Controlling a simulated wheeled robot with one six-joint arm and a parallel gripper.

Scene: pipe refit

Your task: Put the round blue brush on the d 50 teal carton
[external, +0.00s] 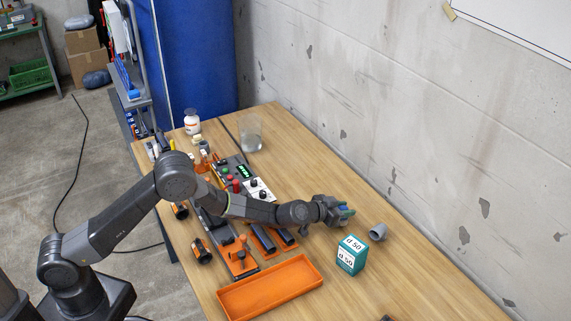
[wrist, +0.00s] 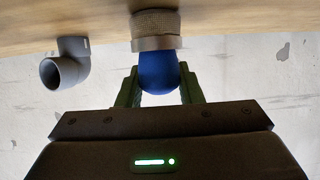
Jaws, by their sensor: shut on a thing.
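The round blue brush (wrist: 158,72) is between the two fingers of my gripper (wrist: 158,90) in the wrist view, its blue part in the jaws and its pale banded end pointing away. In the external view my gripper (external: 345,212) is shut on the brush, of which only a little blue shows. The d 50 teal carton (external: 351,256) stands upright on the table, with white labels on its top and side. My gripper is a little behind the carton and apart from it. The carton does not show in the wrist view.
A grey pipe elbow (external: 378,232) lies right of my gripper, behind the carton; it also shows in the wrist view (wrist: 66,64). An orange tray (external: 270,288) is left of the carton. A glass beaker (external: 250,135) stands farther back. The table's right side is mostly clear.

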